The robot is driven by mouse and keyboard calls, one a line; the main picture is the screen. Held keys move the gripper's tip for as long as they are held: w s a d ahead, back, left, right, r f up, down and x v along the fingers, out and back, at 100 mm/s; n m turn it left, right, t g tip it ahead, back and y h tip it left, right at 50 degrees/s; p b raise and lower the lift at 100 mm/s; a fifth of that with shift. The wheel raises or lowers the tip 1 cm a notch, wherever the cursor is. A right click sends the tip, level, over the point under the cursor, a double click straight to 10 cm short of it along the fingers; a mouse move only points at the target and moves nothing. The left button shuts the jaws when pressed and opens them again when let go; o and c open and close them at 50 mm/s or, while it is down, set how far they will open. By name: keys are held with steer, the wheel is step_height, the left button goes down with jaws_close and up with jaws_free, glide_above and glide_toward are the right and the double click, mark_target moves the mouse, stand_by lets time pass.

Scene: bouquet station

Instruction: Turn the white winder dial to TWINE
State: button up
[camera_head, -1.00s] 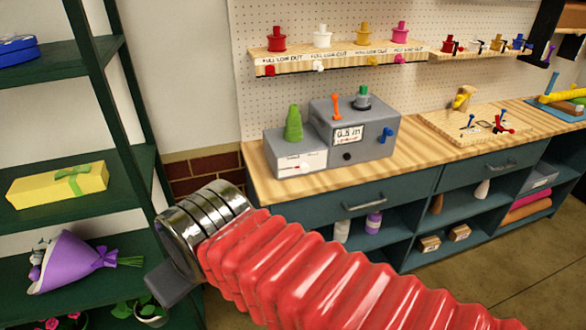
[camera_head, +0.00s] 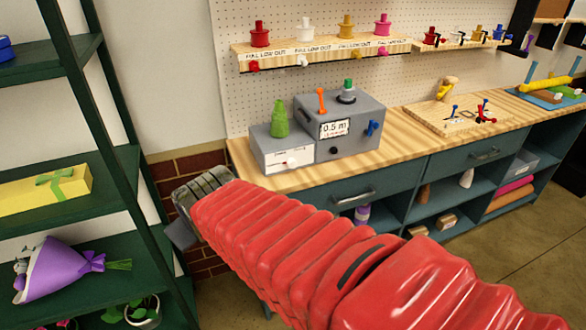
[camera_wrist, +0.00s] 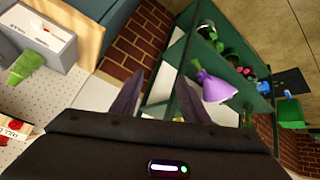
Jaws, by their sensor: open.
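The white winder dial (camera_head: 291,163) is on the pale front panel of the low grey box (camera_head: 268,150) at the left end of the bench. Its lettering is too small to read. In the wrist view the dial (camera_wrist: 45,29) shows at the upper left, tilted with the box. My gripper (camera_wrist: 185,104) is open and empty, its dark fingers apart, well away from the dial and facing the brick wall and green shelf. In the head view my gripper is mostly hidden behind my red arm, left of the bench.
The green shelf (camera_head: 120,155) at left holds a yellow gift box (camera_head: 45,187) and a purple bouquet (camera_head: 60,268). Bench top is bare in front.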

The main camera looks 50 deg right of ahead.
steer(key=w+d+f+n+t+h, duration=0.1)
steer(key=w+d+f, duration=0.1)
steer(key=d, duration=0.5)
steer(key=w+d+f+t+h, duration=0.1)
steer(key=w+d+f+h, duration=0.15)
steer(key=d, duration=0.45)
steer(key=n+t+h, duration=0.2)
steer(key=t+h, duration=0.1)
steer(key=t, duration=0.3)
glide_toward(293, 165)
steer(key=v, duration=0.5)
steer(key=shift+w, duration=0.1)
steer(key=shift+w, duration=0.1)
steer(key=x, duration=1.3)
steer(key=shift+w+d, duration=0.2)
steer(key=shift+c, duration=0.3)
